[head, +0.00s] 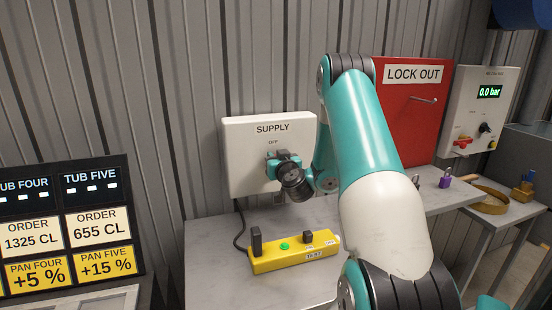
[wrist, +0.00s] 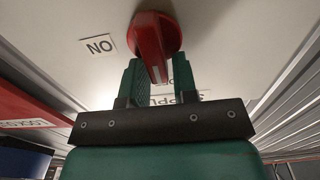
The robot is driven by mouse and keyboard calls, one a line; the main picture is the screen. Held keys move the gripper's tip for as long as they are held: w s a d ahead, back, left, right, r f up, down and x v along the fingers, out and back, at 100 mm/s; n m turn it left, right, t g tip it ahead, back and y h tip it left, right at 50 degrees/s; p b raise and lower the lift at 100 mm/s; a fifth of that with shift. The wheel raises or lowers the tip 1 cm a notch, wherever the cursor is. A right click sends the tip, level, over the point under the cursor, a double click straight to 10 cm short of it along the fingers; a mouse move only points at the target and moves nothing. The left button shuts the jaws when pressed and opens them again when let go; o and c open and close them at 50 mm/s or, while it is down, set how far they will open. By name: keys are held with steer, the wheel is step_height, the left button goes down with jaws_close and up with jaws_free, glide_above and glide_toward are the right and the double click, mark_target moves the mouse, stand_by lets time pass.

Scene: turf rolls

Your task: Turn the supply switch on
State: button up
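The supply switch panel (head: 247,172) is a white box on the wall, marked SUPPLY, with OFF above the switch. My gripper (head: 282,160) is at the switch and hides most of it in the head view. In the wrist view, the red switch handle (wrist: 153,45) points toward the partly hidden OFF label, away from the ON label (wrist: 100,45). The green fingers of my gripper (wrist: 157,75) stand on either side of the handle, close to it. A slight gap seems to show beside the handle; firm contact is not visible.
A yellow test box (head: 295,256) lies on the grey bench (head: 215,260) below the panel. A red LOCK OUT board (head: 405,115) is to the right, with a purple padlock (head: 445,182) below. A gauge panel (head: 480,105) reads 0.0 bar. An order board (head: 65,225) stands left.

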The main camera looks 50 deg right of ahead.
jaws_close()
steer(key=m+b, duration=0.1)
steer(key=m, duration=0.5)
steer(key=s+d+f+m+b, duration=0.1)
steer(key=m, duration=0.5)
steer(key=d+f+m+b, duration=0.1)
steer(key=m+b, duration=0.1)
steer(key=m, duration=0.3)
steer(key=shift+s+f+m, duration=0.15)
steer(key=shift+f+m, duration=0.05)
steer(key=shift+m, duration=0.2)
stand_by(0.3)
